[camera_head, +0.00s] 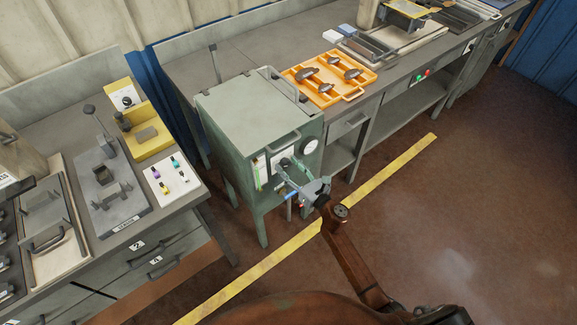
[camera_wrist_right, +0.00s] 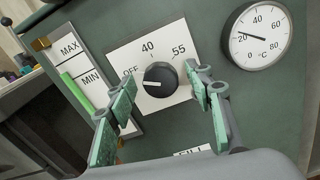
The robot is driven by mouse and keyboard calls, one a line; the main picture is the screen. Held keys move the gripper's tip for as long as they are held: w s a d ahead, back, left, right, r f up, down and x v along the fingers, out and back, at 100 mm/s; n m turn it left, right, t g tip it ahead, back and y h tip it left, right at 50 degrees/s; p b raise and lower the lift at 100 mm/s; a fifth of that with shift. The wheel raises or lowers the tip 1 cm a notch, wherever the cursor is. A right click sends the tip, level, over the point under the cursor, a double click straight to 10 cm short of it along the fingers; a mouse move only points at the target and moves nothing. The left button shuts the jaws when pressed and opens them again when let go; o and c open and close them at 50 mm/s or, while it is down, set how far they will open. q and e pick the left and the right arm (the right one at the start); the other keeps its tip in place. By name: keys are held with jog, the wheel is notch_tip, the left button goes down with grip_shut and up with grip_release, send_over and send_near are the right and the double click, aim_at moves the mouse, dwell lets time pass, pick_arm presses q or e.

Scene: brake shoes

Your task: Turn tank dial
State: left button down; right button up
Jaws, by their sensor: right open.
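The grey-green tank (camera_head: 228,112) stands in the middle of the head view. In the right wrist view its black round dial (camera_wrist_right: 160,80) sits on a white plate marked OFF, 40 and 55. The dial's white mark points left, towards OFF. My right gripper (camera_wrist_right: 163,90) is open, its green-padded fingers to the left and right of the dial with gaps visible on both sides. In the head view the right gripper (camera_head: 303,184) is in front of the tank's front panel and partly hides it. My left gripper is not in view.
A round gauge (camera_wrist_right: 262,36) reads near 20. A level strip (camera_wrist_right: 80,75) marked MAX and MIN is left of the dial. An orange tray (camera_head: 300,85) with several brake shoes is on the bench behind. A left bench (camera_head: 110,240) holds fixtures. The floor at right is clear.

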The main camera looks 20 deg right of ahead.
jog(key=shift+w+a, duration=0.1)
jog(key=shift+w, duration=0.05)
jog(key=shift+c, duration=0.3)
jog(key=c, duration=1.1)
